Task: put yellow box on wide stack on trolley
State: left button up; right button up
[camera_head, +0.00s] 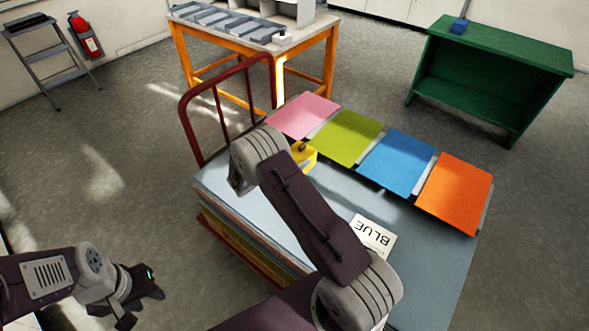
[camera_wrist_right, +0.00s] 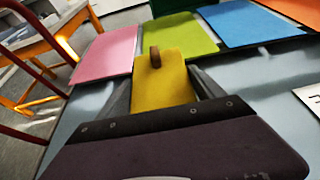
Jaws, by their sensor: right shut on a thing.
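The yellow box (camera_head: 304,157), with a brown knob on top, is partly hidden behind my right arm in the head view. In the right wrist view the yellow box (camera_wrist_right: 165,82) sits between the fingers of my right gripper (camera_wrist_right: 163,92), which is shut on it. It is over the wide stack (camera_head: 225,190) of sheets, pale blue on top, on the red-handled trolley (camera_head: 186,122). I cannot tell whether the box touches the stack. My left gripper (camera_head: 142,295) is off the trolley's left side, empty; its finger opening is unclear.
Pink (camera_head: 302,115), green (camera_head: 346,137), blue (camera_head: 397,161) and orange (camera_head: 454,193) sheets lie in a row along the stack's far side. A card reading BLUE (camera_head: 373,236) lies nearer. An orange-legged table (camera_head: 292,44) and a green shelf (camera_head: 490,48) stand behind.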

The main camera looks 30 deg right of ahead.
jog(key=shift+s+a+f, duration=0.1)
jog(key=shift+s+f, duration=0.05)
jog(key=shift+f, duration=0.15)
notch_tip(320, 180, down, 4)
jog(key=shift+r, duration=0.15)
jog(key=shift+b, duration=0.3)
jog(key=o, duration=1.9)
